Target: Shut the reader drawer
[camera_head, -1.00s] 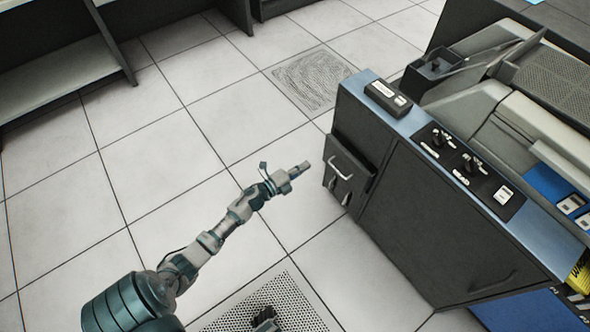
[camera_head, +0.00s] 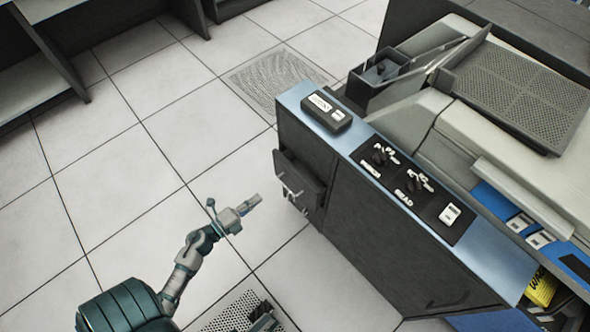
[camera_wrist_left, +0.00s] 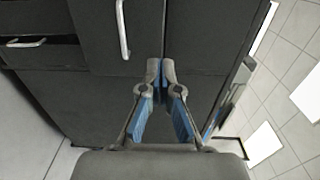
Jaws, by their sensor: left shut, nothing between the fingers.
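The reader drawer (camera_head: 304,172) is a dark box with a metal handle, sticking out from the near left end of the reader cabinet (camera_head: 345,200). My left gripper (camera_head: 256,200) is shut and empty, pointing at the cabinet end, left of and a little below the drawer in the head view. In the left wrist view, the fingertips (camera_wrist_left: 162,66) are together in front of dark cabinet fronts. A vertical handle (camera_wrist_left: 122,30) is just left of them; whether it belongs to the drawer is unclear. A dark part (camera_head: 262,318) at the bottom edge seems to be my right gripper, mostly cut off.
A control panel (camera_head: 410,190) with switches and a small black box (camera_head: 325,112) sit on the cabinet's blue top. A card hopper (camera_head: 380,75) stands behind. Shelving (camera_head: 35,80) is at upper left. The tiled floor (camera_head: 120,180) between is clear.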

